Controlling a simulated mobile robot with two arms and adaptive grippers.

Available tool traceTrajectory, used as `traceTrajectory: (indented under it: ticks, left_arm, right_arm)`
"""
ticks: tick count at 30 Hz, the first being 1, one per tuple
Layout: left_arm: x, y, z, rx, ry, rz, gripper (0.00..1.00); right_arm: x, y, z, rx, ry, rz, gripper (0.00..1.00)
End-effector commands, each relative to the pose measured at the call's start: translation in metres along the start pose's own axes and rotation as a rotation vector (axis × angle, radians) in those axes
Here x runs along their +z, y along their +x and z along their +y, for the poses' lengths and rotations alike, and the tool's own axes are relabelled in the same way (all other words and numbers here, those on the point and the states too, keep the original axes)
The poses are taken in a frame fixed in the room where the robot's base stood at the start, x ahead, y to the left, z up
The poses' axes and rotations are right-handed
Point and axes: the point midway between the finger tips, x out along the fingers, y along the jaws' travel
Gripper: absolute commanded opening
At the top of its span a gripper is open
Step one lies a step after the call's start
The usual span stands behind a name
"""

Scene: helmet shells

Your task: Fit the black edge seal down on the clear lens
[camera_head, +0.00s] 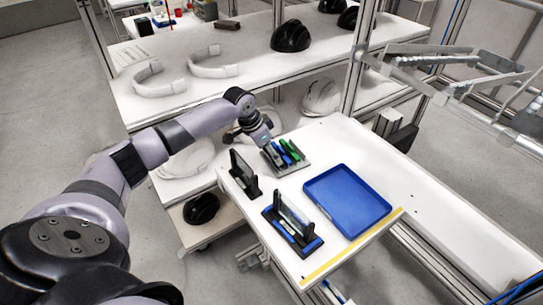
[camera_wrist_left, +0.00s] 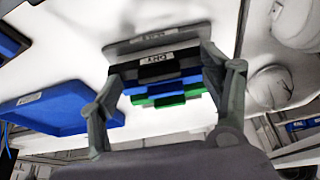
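A rack (camera_head: 300,166) on the white table holds upright strips in black, blue and green. The black edge seal (camera_head: 276,158) seems to be the black strip beside the blue one. In the left wrist view the black strip (camera_wrist_left: 158,70) lies between a labelled grey plate and the blue and green strips. My left gripper (camera_head: 264,137) is over the back of the rack. The clear lens (camera_head: 291,214) stands upright in a black and blue holder (camera_head: 309,246). My right gripper is not in view.
A blue tray (camera_head: 347,198) lies right of the lens holder; it looks empty. A black stand (camera_head: 243,176) with an upright dark panel is at the table's left edge. Shelves behind hold black helmet shells (camera_head: 291,37) and white curved parts (camera_head: 213,64). The table's right part is clear.

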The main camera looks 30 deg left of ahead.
Motion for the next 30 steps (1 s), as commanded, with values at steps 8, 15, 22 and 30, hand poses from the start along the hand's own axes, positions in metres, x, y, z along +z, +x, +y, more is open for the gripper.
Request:
traceTrajectory:
  ticks: [8,15,22,30]
  left_arm:
    - [0.003,0.004,0.003,0.005,0.001,-0.008,0.45]
    - [0.004,0.006,0.004,0.007,0.002,-0.011,0.42]
    - [0.005,0.007,0.004,0.008,0.002,-0.013,0.42]
    - [-0.004,-0.011,0.004,0.008,0.003,-0.008,0.04]
  right_arm:
    - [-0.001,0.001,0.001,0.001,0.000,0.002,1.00]
    - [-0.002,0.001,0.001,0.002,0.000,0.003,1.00]
    - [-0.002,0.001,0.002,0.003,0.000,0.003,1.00]
    - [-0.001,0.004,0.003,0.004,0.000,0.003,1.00]
